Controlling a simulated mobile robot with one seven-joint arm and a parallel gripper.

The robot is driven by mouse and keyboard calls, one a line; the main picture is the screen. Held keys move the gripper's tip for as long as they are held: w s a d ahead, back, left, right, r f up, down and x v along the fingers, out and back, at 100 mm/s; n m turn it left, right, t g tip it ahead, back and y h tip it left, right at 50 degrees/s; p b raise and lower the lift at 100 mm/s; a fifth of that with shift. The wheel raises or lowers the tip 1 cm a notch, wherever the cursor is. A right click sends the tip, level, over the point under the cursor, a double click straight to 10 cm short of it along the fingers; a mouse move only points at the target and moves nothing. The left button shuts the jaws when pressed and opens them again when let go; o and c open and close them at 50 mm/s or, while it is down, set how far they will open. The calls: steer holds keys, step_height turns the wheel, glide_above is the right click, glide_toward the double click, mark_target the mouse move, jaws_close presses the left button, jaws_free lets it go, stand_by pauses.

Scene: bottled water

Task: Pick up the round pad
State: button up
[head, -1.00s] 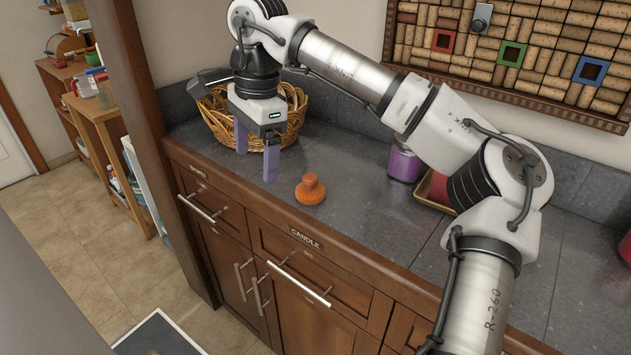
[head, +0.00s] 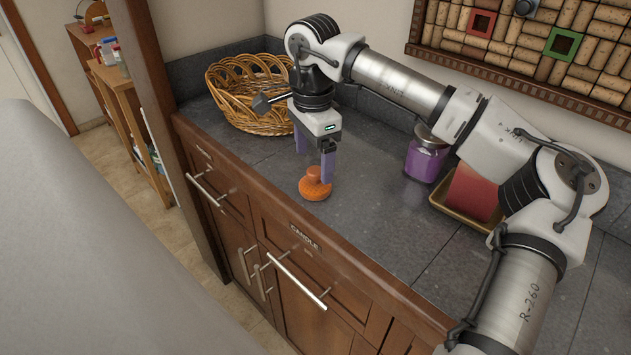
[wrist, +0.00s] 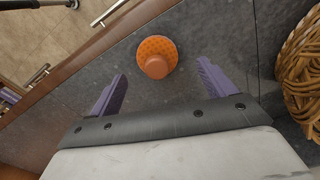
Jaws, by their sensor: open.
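The round pad (head: 315,187) is an orange disc with a knob on top. It rests on the dark grey counter close to its front edge. In the wrist view the round pad (wrist: 156,57) lies ahead of the fingertips, between their lines and a little left of the right finger. My gripper (head: 313,168) has two purple fingers pointing down, and in the head view it is just behind and above the pad. In the wrist view my gripper (wrist: 161,70) is open with nothing between its fingers.
A wicker basket (head: 236,101) stands behind and left of my gripper. A purple candle jar (head: 425,160) and a red block on a tray (head: 467,217) stand to the right. The cork-covered board (head: 535,42) hangs on the wall. The counter (head: 378,230) is clear around the pad.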

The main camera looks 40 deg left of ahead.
mark_target(314, 171)
steer(key=shift+s+d+f+p, duration=0.1)
steer(key=shift+f+p, duration=0.3)
steer(key=shift+f, duration=1)
steer(key=shift+s+d+f+p, duration=0.1)
steer(key=shift+f+p, duration=0.3)
steer(key=shift+f, duration=0.95)
steer(key=c, duration=1.1)
